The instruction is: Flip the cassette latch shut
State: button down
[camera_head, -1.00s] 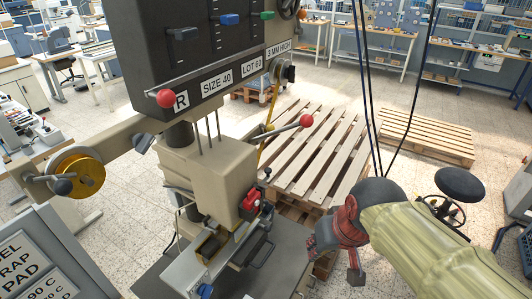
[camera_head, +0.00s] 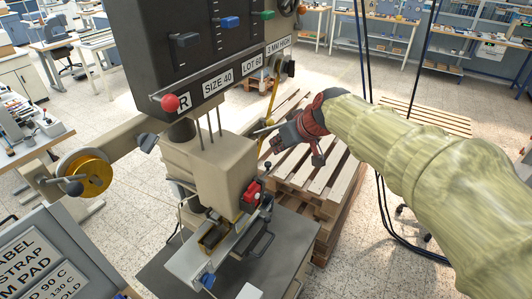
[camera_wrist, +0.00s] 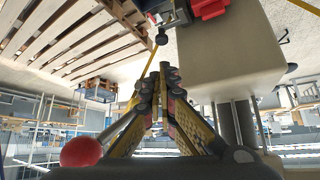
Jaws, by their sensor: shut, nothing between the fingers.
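The stamping head carries a red block (camera_head: 251,191) with dark parts at its front, beside a beige housing (camera_head: 208,165). A small black knob (camera_head: 267,166) stands by it; the knob also shows in the wrist view (camera_wrist: 161,38). I cannot tell for sure which part is the cassette latch or how it is set. My gripper (camera_head: 275,146) is right of the housing, above and behind the red block, apart from it. In the wrist view my gripper (camera_wrist: 165,70) has its fingers together and empty, pointing toward the knob. The red block (camera_wrist: 208,8) is cut off at the top there.
A lever with a red ball (camera_wrist: 82,152) is close beside my gripper; my gripper hides the ball in the head view. Another red-ball lever (camera_head: 170,103) is at the upper left. A yellow reel (camera_head: 90,174) hangs at left. A wooden pallet stack (camera_head: 325,205) stands behind.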

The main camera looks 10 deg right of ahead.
send_over(266, 172)
jog(key=w, duration=0.3)
notch_tip(266, 172, down, 8)
jog(key=shift+d+r, duration=0.2)
jog(key=shift+r, duration=0.05)
dwell(0.4)
jog(key=shift+s+d+m+h+p, duration=0.1)
jog(key=shift+d+m+h+p, duration=0.05)
jog(key=shift+m+h+p, duration=0.2)
